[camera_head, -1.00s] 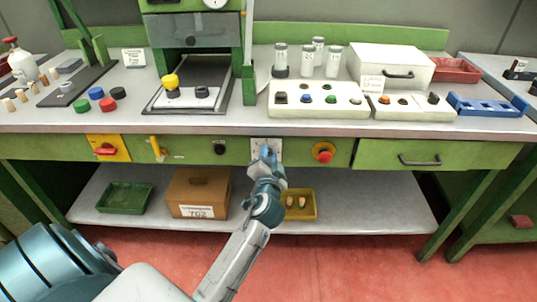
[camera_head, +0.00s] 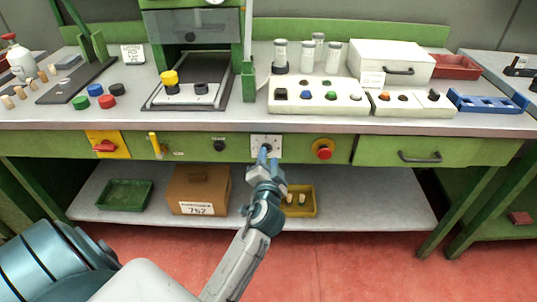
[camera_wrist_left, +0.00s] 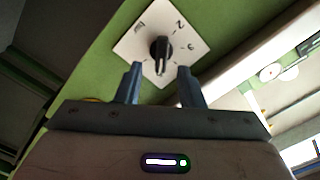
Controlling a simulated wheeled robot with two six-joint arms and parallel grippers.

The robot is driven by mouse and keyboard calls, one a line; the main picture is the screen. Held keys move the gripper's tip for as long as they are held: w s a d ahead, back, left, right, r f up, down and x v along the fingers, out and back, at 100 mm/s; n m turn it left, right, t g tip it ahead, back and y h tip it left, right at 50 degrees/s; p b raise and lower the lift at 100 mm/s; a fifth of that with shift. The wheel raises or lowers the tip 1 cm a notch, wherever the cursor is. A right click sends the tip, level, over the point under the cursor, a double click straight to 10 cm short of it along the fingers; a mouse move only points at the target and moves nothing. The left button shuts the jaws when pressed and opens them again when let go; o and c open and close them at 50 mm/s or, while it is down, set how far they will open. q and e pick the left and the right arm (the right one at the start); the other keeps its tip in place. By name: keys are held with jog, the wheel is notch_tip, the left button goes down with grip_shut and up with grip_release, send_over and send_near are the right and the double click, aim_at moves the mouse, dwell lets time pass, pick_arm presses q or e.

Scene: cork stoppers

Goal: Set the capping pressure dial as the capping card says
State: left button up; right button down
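The dial is a black knob (camera_wrist_left: 160,48) on a square white plate with printed marks, including a 2 and a 3. The plate (camera_head: 257,141) is on the bench's green front panel in the head view. My left gripper (camera_wrist_left: 158,86) is open and empty in front of the dial. In the wrist view its two fingers stand apart, on either side of the knob's lower end, and appear short of it. I cannot tell for sure which mark the knob points to. A small white card (camera_head: 133,55) stands at the back left; its writing is too small to read. My right gripper is not in view.
On the same panel are a red switch on a yellow plate (camera_head: 106,146), a yellow lever (camera_head: 155,145), a black knob (camera_head: 219,146) and a red button (camera_head: 323,151). A button box (camera_head: 314,107) stands above. A shelf holding trays and a box lies below.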

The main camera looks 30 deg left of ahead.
pick_arm(q)
jog(key=v, duration=0.8)
jog(key=shift+b, duration=0.3)
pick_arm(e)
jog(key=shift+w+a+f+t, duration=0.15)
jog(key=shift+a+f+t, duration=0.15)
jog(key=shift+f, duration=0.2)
pick_arm(q)
jog(key=shift+w+a, duration=0.1)
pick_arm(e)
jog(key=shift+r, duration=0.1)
